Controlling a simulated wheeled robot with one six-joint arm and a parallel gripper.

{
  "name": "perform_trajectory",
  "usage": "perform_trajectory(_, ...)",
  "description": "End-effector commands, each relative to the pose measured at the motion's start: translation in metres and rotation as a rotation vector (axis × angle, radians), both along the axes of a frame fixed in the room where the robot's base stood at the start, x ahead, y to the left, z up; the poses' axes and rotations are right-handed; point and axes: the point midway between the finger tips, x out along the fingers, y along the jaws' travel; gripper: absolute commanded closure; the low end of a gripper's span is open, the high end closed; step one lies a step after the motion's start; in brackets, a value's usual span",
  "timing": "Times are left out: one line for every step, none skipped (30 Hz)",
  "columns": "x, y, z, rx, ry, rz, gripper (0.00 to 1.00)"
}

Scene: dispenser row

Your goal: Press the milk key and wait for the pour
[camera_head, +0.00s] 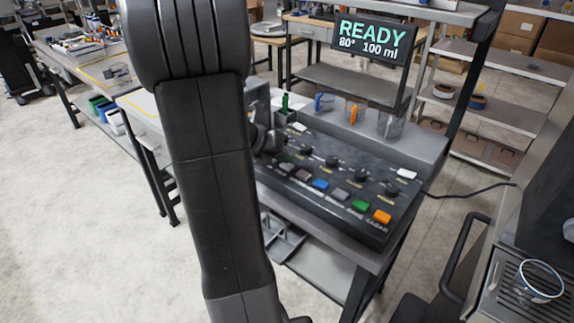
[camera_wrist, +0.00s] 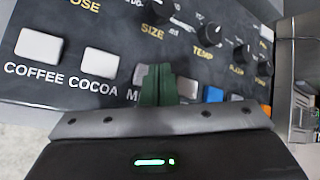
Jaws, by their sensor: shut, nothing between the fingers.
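The dark control panel (camera_head: 330,200) stands on a bench, with a row of keys along its front edge. In the wrist view, a white coffee key (camera_wrist: 39,45) and a white cocoa key (camera_wrist: 99,62) are at the left. Right of them is a pale key, the milk key (camera_wrist: 140,74), mostly hidden behind my gripper (camera_wrist: 160,72); only "M" of its label shows. My gripper's green fingers are shut and empty, over or in front of this key. I cannot tell whether they touch it. The display (camera_head: 368,45) reads READY, 80°, 100 ml.
A grey key (camera_wrist: 187,88) and a blue key (camera_wrist: 213,94) lie just right of my fingers. Several knobs (camera_wrist: 208,37) stand behind the keys. Cups with an orange insert (camera_head: 354,112) and others stand behind the panel. My arm hides the panel's left end in the head view.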

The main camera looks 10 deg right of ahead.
Motion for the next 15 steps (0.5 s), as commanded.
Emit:
perform_trajectory(0.0,-0.0001,-0.0009,0.0,0.0,0.0,1.0)
perform_trajectory(-0.0001,0.0,-0.0013,0.0,0.0,0.0,1.0)
perform_trajectory(-0.0001,0.0,-0.0019,0.0,0.0,0.0,1.0)
perform_trajectory(-0.0001,0.0,-0.0022,0.0,0.0,0.0,1.0)
perform_trajectory(-0.0001,-0.0001,-0.0026,0.0,0.0,0.0,1.0)
perform_trajectory(0.0,-0.0001,-0.0031,0.0,0.0,0.0,1.0)
perform_trajectory(-0.0001,0.0,-0.0034,0.0,0.0,0.0,1.0)
perform_trajectory(-0.0001,0.0,-0.0039,0.0,0.0,0.0,1.0)
perform_trajectory(-0.0001,0.0,-0.0043,0.0,0.0,0.0,1.0)
perform_trajectory(0.0,-0.0001,-0.0047,0.0,0.0,0.0,1.0)
perform_trajectory(-0.0001,0.0,-0.005,0.0,0.0,0.0,1.0)
perform_trajectory(-0.0001,-0.0001,-0.0056,0.0,0.0,0.0,1.0)
perform_trajectory(-0.0001,0.0,-0.0059,0.001,0.001,-0.001,1.0)
perform_trajectory(-0.0001,-0.0001,-0.0063,0.001,0.001,-0.001,1.0)
perform_trajectory(-0.0002,0.0,-0.0068,0.001,0.001,-0.001,1.0)
